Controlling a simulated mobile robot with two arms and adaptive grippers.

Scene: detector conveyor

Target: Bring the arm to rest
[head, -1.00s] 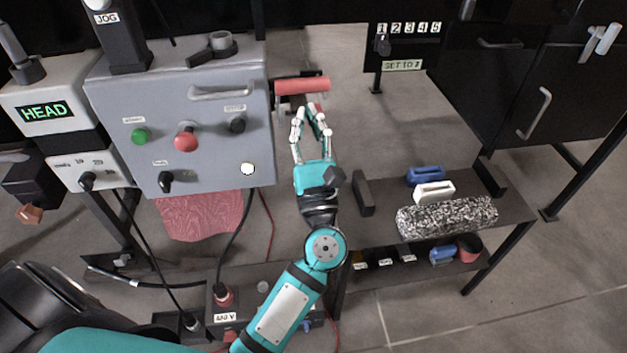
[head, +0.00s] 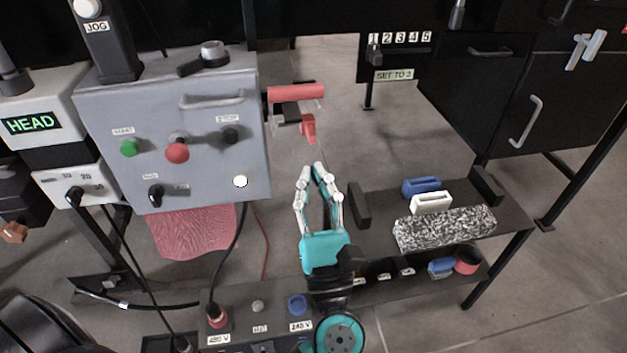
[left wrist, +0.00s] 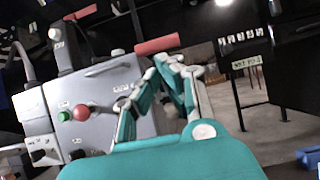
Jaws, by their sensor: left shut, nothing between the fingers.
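My left gripper (head: 318,172) is teal with pale finger links. In the head view it stands with its fingertips together, pointing away from me, over the floor between the grey control box and the dark shelf. It is shut and empty, and touches nothing that I can see. It also fills the lower middle of the left wrist view (left wrist: 170,62). My left forearm runs down to the bottom edge of the head view. My right gripper is in neither view now.
The grey control box (head: 205,105) with its buttons stands left of the gripper. A red-handled part (head: 296,92) sticks out beyond the fingertips. The dark shelf at right holds a speckled block (head: 445,228), a white block (head: 431,203) and a blue block (head: 421,187). Sockets (head: 297,304) lie below.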

